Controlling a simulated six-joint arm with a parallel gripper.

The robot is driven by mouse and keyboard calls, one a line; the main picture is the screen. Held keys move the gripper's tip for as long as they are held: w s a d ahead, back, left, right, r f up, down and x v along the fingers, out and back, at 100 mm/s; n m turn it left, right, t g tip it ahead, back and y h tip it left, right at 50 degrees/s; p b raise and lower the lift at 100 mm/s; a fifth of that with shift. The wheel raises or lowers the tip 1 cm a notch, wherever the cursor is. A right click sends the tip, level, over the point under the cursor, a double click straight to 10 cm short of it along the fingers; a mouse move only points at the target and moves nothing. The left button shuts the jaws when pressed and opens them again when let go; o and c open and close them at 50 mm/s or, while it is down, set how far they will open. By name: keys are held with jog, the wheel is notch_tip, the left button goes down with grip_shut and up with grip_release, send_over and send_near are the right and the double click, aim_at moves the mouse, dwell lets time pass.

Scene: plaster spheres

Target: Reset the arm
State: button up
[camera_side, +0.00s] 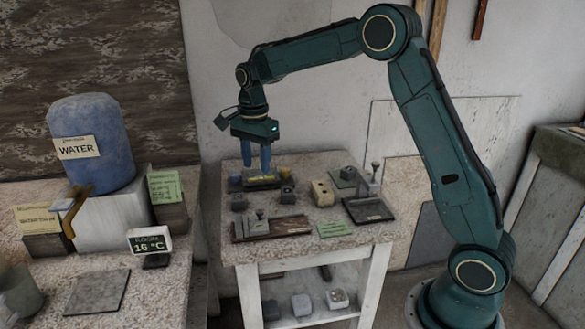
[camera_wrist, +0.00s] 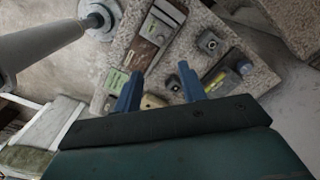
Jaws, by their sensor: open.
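My gripper (camera_side: 257,155) hangs from the arm over the back left of a small speckled table (camera_side: 335,238). Its two blue fingers point down. In the wrist view the fingers of my gripper (camera_wrist: 158,92) stand well apart with nothing held between them. Below them is a dark tray (camera_side: 262,184) with a yellow item in it, which also shows in the wrist view (camera_wrist: 215,82). From the side view I cannot tell how high the fingertips are above it.
The table also holds a cream block (camera_side: 322,193), small grey cubes (camera_side: 288,194), a dark plate (camera_side: 368,209) and a brown board (camera_side: 252,230). Free space lies above the table's right side.

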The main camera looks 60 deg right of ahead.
jog(key=s+a+r+n+t, duration=0.35)
jog(key=s+r+n, duration=0.65)
jog(key=s, duration=0.6)
jog(key=s+a+f+n+t, duration=0.1)
jog(key=s+n, duration=0.3)
jog(key=s, duration=0.4)
jog(key=s+a+f+n+t, duration=0.1)
jog(key=s+n, duration=0.3)
jog(key=s, duration=0.4)
jog(key=shift+a, duration=0.3)
